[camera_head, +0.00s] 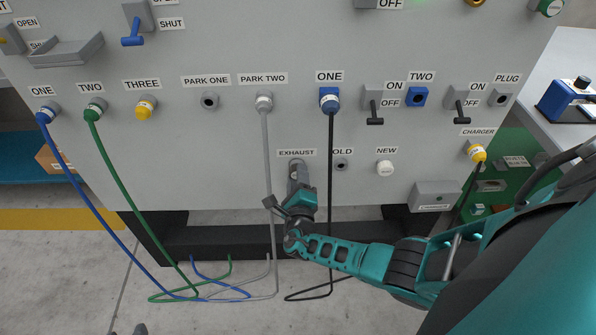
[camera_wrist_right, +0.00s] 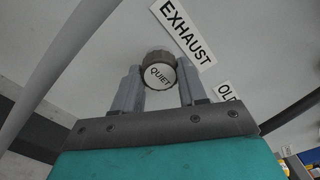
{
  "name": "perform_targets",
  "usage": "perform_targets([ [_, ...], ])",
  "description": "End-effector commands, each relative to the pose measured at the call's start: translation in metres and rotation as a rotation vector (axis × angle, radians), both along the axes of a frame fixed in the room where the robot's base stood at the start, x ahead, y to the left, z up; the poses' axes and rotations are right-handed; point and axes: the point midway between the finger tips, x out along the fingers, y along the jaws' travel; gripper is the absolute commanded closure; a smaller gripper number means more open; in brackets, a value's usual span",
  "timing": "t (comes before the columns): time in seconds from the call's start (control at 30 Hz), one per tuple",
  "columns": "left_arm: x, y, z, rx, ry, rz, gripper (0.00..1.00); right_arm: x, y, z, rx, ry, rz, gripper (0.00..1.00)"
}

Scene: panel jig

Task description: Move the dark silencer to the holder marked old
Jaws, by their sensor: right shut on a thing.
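The dark silencer (camera_wrist_right: 158,58) has a dark brownish rim and a white face marked QUIET. It sits at the panel by the EXHAUST label, between the fingers of my right gripper (camera_wrist_right: 159,90), which is shut on it. In the head view my right gripper (camera_head: 297,182) reaches up to the exhaust port and mostly hides the silencer. The holder marked OLD (camera_head: 341,165) is a grey round socket just to the right, with nothing seen in it. A small grey piece at the bottom left edge of the head view may be my left gripper; its state does not show.
A white silencer (camera_head: 385,168) sits under NEW. A grey hose (camera_head: 266,150) hangs left of my right gripper and a black hose (camera_head: 331,140) hangs from blue ONE, close to the OLD holder. A grey box (camera_head: 435,196) sticks out at the lower right.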

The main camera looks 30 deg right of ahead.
Motion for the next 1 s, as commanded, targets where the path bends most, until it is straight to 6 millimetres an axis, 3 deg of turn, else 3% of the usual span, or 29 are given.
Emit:
perform_targets([
  [1.0,0.0,0.0,0.011,0.0,0.0,0.0,0.57,-0.019,0.012,0.001,0.001,0.0,0.0,0.97],
])
